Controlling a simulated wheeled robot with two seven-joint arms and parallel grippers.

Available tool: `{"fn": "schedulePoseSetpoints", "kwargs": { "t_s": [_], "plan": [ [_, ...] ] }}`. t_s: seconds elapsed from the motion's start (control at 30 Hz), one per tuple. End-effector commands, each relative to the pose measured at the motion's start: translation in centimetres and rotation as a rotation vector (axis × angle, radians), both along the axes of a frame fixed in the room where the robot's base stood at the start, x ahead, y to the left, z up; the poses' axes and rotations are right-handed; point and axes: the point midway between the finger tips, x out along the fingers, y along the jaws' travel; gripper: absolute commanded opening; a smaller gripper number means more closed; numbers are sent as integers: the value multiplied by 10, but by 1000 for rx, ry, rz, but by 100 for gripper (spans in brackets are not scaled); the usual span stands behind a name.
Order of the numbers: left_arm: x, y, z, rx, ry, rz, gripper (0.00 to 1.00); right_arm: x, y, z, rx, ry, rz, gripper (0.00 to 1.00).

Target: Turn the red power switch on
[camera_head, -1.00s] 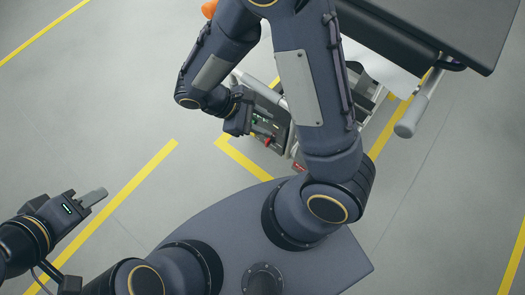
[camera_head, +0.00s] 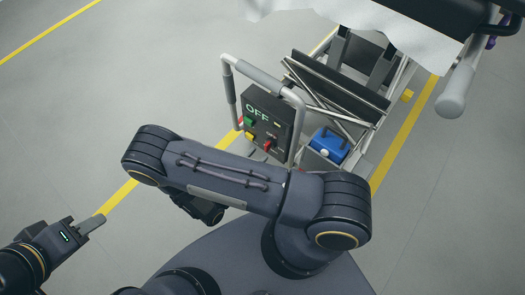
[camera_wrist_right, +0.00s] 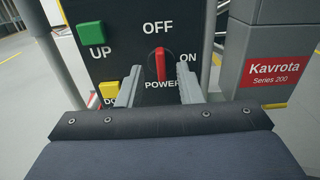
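The red power switch (camera_wrist_right: 160,65) is a small upright knob on a dark control panel (camera_wrist_right: 120,45). It stands vertical, pointing up at the word OFF, with ON to its right. It also shows in the head view (camera_head: 267,144). My right gripper (camera_wrist_right: 158,82) is open, its two grey fingers apart on either side below the switch, with nothing between them. In the head view my right forearm hides most of that gripper. My left gripper (camera_head: 90,224) is far to the lower left, away from the panel, holding nothing visible.
A green UP button (camera_wrist_right: 91,33) and a partly hidden yellow button (camera_wrist_right: 109,93) are left of the switch. A grey post (camera_wrist_right: 262,50) with a red label stands at right. A grey handle frame (camera_head: 265,80) surrounds the panel; a blue box (camera_head: 329,146) sits beside it.

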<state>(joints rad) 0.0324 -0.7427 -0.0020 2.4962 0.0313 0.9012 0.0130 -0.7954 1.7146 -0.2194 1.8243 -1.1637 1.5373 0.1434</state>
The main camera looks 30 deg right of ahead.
Motion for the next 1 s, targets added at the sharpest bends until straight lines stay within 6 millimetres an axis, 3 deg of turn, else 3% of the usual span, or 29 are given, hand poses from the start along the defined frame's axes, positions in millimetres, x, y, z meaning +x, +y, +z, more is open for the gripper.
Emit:
{"fn": "schedulePoseSetpoints", "kwargs": {
  "t_s": [0.23,0.57,0.83,1.0],
  "plan": [
    [0,0,-6,0,0,0,36,11,-29,-1,1,0,-3,33],
    [0,0,-6,0,0,0,36,13,-34,0,2,1,-2,33],
    [0,0,-6,0,0,0,36,13,-34,0,2,1,-3,0],
    [0,0,-6,0,0,0,36,13,-34,0,2,0,-3,0]
  ]
}}
